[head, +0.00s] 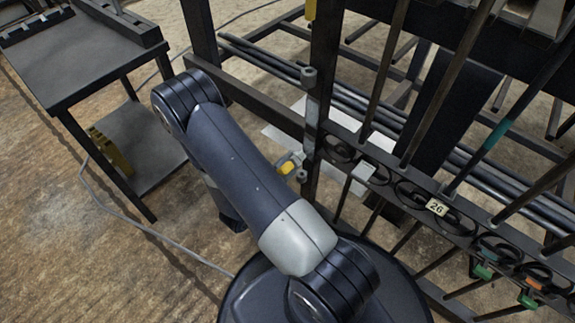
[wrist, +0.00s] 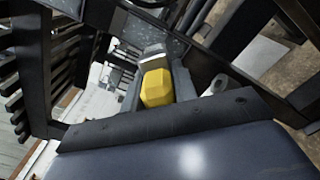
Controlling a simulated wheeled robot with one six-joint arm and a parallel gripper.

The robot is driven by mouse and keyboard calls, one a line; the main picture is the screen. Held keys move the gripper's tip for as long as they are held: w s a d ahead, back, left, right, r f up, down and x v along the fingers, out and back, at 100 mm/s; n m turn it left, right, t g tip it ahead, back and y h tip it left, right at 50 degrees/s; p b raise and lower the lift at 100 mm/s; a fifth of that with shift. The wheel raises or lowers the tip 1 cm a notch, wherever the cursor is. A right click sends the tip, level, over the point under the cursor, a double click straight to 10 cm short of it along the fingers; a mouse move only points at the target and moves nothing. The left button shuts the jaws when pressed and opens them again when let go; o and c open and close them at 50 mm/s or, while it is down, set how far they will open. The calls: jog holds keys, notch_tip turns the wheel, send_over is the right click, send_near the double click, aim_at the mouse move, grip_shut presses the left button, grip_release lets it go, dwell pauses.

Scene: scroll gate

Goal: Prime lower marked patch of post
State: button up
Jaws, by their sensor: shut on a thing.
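The dark gate post (head: 326,45) stands upright in the middle of the head view. A lighter grey, speckled patch (head: 312,112) lies on its lower part, between two hinge knuckles. The speckled patch also shows along the top of the wrist view (wrist: 148,34). My gripper (wrist: 157,86) is shut on a yellow block with a grey end (wrist: 158,90). The grey end points at the speckled patch and is very close to it; I cannot tell whether they touch. In the head view the yellow block (head: 288,167) shows just left of the post, while my arm hides most of my gripper.
The gate with scrolls and a "26" tag (head: 437,207) fills the right. Long dark bars (head: 260,62) lie behind the post. A dark cart (head: 75,55) stands at the upper left. A cable (head: 150,232) crosses the otherwise open floor at the left.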

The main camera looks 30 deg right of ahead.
aim_at(281, 172)
jog(key=shift+x, duration=1.05)
dwell(0.4)
jog(key=shift+s, duration=0.1)
jog(key=s, duration=0.1)
jog(key=s+d+p, duration=0.1)
jog(key=s, duration=0.1)
jog(key=shift+s+d, duration=0.2)
jog(key=shift+s, duration=0.1)
jog(key=shift+w+a+p, duration=0.2)
jog(key=shift+w, duration=0.45)
jog(key=shift+w+a+p, duration=0.2)
jog(key=shift+w, duration=0.5)
jog(key=shift+w+a+p, duration=0.2)
jog(key=shift+w+a, duration=0.05)
jog(key=shift+w, duration=0.4)
jog(key=shift+p+v, duration=0.35)
jog(key=shift+v, duration=2.65)
jog(key=shift+s, duration=0.1)
